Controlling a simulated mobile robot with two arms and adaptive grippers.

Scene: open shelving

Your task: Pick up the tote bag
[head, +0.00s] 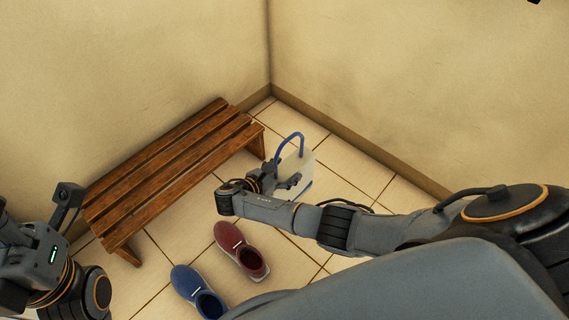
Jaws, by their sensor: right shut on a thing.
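The tote bag (299,168) is pale with a blue looped handle on top and a blue lower edge. It is right of the bench, near the room corner. My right gripper (279,170) is at the bag's left side and shut on it. The wrist hides part of the bag, and the exact grip point is too small to tell. I cannot tell whether the bag's base touches the floor. My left gripper (68,198) is at the left edge, far from the bag; its fingers do not show clearly.
A slatted wooden bench (170,165) stands along the left wall. A red shoe (240,250) and a blue shoe (198,290) lie on the tiled floor in front of it. Plain walls meet behind the bag. Floor right of the bag is clear.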

